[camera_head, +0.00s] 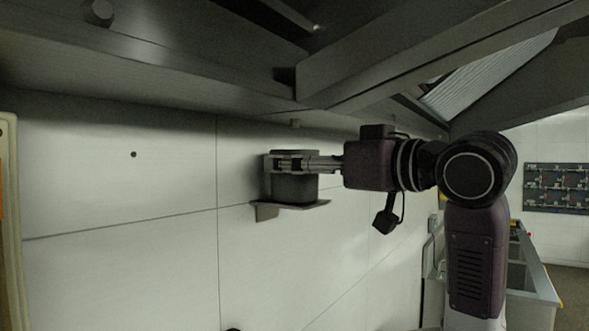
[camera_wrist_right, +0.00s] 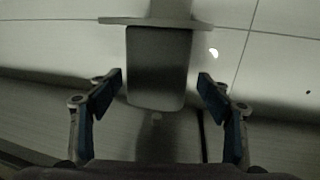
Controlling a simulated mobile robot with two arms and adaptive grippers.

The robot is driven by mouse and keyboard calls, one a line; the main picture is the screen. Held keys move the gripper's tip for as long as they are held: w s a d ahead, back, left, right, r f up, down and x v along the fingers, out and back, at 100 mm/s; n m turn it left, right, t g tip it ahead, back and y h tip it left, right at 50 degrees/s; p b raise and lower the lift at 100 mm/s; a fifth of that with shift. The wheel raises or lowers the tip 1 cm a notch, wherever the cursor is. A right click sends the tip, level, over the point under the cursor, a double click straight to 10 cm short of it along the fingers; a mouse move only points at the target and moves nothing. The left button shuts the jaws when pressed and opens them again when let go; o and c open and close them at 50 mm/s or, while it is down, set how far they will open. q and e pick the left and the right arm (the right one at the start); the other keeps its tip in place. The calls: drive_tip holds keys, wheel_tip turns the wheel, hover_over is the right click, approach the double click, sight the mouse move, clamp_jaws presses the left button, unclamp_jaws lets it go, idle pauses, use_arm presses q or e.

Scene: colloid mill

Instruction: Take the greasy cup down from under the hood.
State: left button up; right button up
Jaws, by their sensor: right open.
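The greasy cup (camera_head: 295,188) is dark grey and stands upright on a small wall shelf (camera_head: 300,206) under the hood (camera_head: 190,70). My right gripper (camera_head: 285,164) reaches in from the right at the height of the cup's upper part and covers some of it. In the right wrist view the cup (camera_wrist_right: 158,65) appears upside down, with the shelf (camera_wrist_right: 115,21) above it. The right gripper (camera_wrist_right: 160,88) is open there, one finger on each side of the cup, with visible gaps. My left gripper is not in view.
The hood's metal edge and beams run close above my right arm. A white tiled wall (camera_head: 120,210) lies directly behind the shelf. A metal basin or counter (camera_head: 530,285) stands at the lower right, and a dark panel (camera_head: 556,187) hangs on the far wall.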

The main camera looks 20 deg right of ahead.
drive_tip(key=shift+w+a+r, duration=0.1)
drive_tip(key=shift+w+a, duration=0.15)
drive_tip(key=shift+w, duration=0.3)
drive_tip(key=shift+w+a, duration=0.1)
drive_tip(key=shift+w, duration=0.3)
drive_tip(key=shift+s, duration=0.1)
drive_tip(key=c, duration=1.3)
drive_tip(key=shift+p, duration=0.3)
